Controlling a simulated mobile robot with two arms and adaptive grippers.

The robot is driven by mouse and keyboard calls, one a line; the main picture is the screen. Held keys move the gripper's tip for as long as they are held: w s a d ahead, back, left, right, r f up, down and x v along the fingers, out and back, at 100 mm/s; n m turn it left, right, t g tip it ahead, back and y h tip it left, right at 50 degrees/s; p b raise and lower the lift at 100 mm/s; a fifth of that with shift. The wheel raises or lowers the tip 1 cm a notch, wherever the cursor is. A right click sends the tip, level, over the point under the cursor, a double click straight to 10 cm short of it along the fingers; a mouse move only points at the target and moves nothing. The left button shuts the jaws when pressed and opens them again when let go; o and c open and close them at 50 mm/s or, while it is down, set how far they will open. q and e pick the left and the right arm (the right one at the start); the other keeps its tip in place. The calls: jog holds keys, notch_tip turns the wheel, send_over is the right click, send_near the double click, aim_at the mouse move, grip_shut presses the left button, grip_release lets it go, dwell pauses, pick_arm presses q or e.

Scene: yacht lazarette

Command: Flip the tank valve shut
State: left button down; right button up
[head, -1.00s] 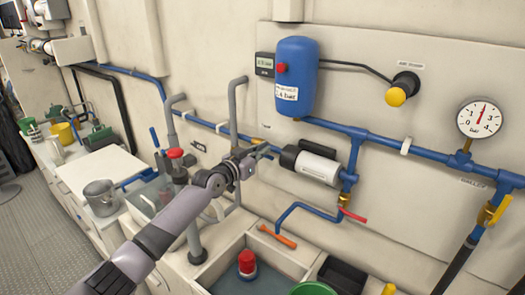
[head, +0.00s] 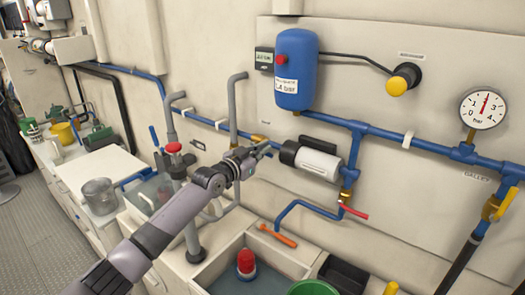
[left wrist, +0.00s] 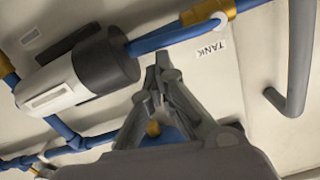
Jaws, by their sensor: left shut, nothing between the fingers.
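In the left wrist view a brass fitting (left wrist: 208,14), apparently the tank valve, sits on the blue pipe (left wrist: 170,38) beside a TANK label (left wrist: 212,48). In the head view my left gripper covers most of that spot. My left gripper (head: 268,147) is shut and empty, just left of the pump (head: 310,159). In the left wrist view its fingertips (left wrist: 159,62) point toward the pipe between pump and fitting; contact cannot be told. My right gripper is not in view.
A blue pressure tank (head: 296,85) hangs above the pump. A red-handled valve (head: 353,212) sits below it. A gauge (head: 482,108) and a yellow-handled valve (head: 499,205) are at right. Grey upright pipes (head: 233,110) stand close to my arm. An orange tool (head: 278,236) lies below.

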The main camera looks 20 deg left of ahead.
pick_arm(q)
notch_tip(320, 180, down, 2)
jog(key=m+b, duration=0.2)
jog(key=b, duration=0.1)
jog(key=shift+d+f+m, duration=0.15)
jog(key=shift+m, duration=0.15)
jog(key=shift+f+m+b, duration=0.7)
jog(key=shift+m+b, duration=0.25)
jog(key=shift+m, duration=0.45)
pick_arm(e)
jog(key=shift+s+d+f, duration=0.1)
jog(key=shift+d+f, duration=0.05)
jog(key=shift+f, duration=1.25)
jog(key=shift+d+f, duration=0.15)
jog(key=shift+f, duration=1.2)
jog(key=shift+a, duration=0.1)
pick_arm(q)
notch_tip(320, 180, up, 10)
jog(key=shift+f, duration=0.1)
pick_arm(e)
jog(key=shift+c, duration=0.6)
